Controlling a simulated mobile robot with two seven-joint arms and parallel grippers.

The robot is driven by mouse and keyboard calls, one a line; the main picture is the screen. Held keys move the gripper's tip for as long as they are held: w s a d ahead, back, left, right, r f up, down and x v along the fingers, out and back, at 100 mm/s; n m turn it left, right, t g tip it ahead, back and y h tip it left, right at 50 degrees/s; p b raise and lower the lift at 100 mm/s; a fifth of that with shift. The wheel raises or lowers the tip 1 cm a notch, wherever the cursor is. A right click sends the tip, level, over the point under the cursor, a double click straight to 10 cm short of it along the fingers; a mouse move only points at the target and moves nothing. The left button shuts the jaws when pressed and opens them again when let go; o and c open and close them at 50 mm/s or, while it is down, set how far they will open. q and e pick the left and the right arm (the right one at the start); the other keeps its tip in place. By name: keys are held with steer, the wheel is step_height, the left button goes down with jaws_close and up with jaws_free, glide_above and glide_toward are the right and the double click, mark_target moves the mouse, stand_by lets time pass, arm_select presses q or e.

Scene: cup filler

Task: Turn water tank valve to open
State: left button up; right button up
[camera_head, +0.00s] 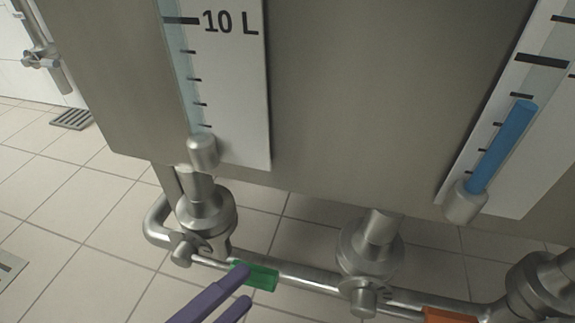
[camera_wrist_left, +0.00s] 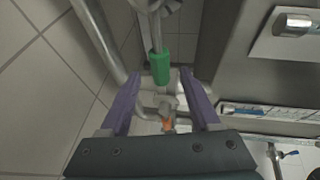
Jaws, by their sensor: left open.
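A valve with a green-tipped handle (camera_head: 263,279) sits below the left end of the metal tank (camera_head: 360,90). Its handle extends rightward in the head view, roughly along the horizontal pipe behind it. My left gripper (camera_head: 243,288) has purple fingers and is open, right at the green grip. In the left wrist view, the green grip (camera_wrist_left: 160,68) lies between and slightly beyond the two fingertips (camera_wrist_left: 160,76), with gaps on both sides. A second valve has an orange handle (camera_head: 448,316), cut off by the frame's lower edge. My right gripper is not in view.
A pale gauge tube (camera_head: 183,60) marked 10 L is on the tank's left; a gauge with a blue column (camera_head: 503,145) is on its right. A metal pipe (camera_head: 310,277) runs behind the valves. Tiled floor (camera_head: 70,190) is open at left, with a drain grate (camera_head: 73,118).

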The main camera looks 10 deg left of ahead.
mark_target(246, 284)
arm_select(q)
steer(key=b+x, duration=0.1)
steer(key=x, duration=0.3)
steer(key=shift+w+a, duration=0.1)
jaws_close()
stand_by(0.4)
stand_by(0.9)
